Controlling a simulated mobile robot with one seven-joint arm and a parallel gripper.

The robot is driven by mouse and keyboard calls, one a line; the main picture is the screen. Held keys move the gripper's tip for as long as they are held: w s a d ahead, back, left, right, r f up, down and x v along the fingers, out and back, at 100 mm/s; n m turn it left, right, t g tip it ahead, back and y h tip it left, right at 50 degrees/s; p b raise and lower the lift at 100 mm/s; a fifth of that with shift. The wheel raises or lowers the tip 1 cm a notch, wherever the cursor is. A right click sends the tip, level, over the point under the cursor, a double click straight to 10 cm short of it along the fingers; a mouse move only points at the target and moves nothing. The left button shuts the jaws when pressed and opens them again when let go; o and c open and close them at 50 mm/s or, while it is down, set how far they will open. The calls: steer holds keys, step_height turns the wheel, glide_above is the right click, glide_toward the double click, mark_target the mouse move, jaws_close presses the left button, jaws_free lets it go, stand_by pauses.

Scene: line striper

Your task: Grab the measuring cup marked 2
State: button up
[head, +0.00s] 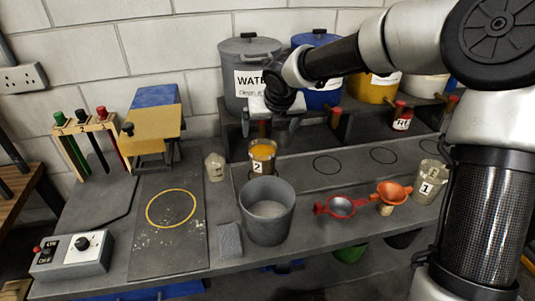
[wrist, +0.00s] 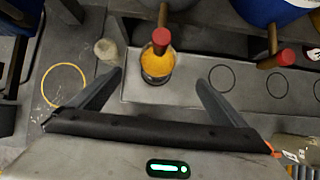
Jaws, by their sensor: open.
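The measuring cup marked 2 (head: 257,167) stands upright on the grey bench, holding orange-yellow material. Its label faces the head camera. The wrist view shows the cup (wrist: 157,76) from above, partly covered by a red-ended tap (wrist: 161,37). My gripper (head: 280,124) is open and empty, above the cup in the head view. In the wrist view my gripper (wrist: 160,80) has its fingers spread wide, one on each side of the cup and apart from it. Another measuring cup, marked 1 (head: 427,186), stands at the far right of the bench.
A grey bucket (head: 267,222) stands in front of the cup. A small pale bottle (head: 215,167) is close on its left. A red strainer (head: 341,207) and an orange funnel (head: 394,190) lie to the right. Large drums, including a grey water drum (head: 240,65), stand behind on a raised shelf.

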steer(key=b, duration=0.2)
glide_toward(262, 149)
steer(key=s, duration=0.1)
steer(key=shift+s+f+x, duration=0.1)
steer(key=shift+s+x, duration=0.05)
steer(key=shift+x, duration=0.85)
steer(key=shift+s+f+x, duration=0.1)
steer(key=shift+s+x, duration=0.1)
steer(key=shift+x, duration=0.8)
steer(key=shift+s+f+x, duration=0.1)
steer(key=shift+s+x, duration=0.05)
steer(key=shift+x, duration=0.85)
steer(key=shift+c, duration=0.4)
steer(key=c, duration=1.8)
steer(key=shift+a+r, duration=0.1)
steer(key=shift+r, duration=0.05)
steer(key=shift+c, duration=1.2)
steer(key=shift+r, duration=0.15)
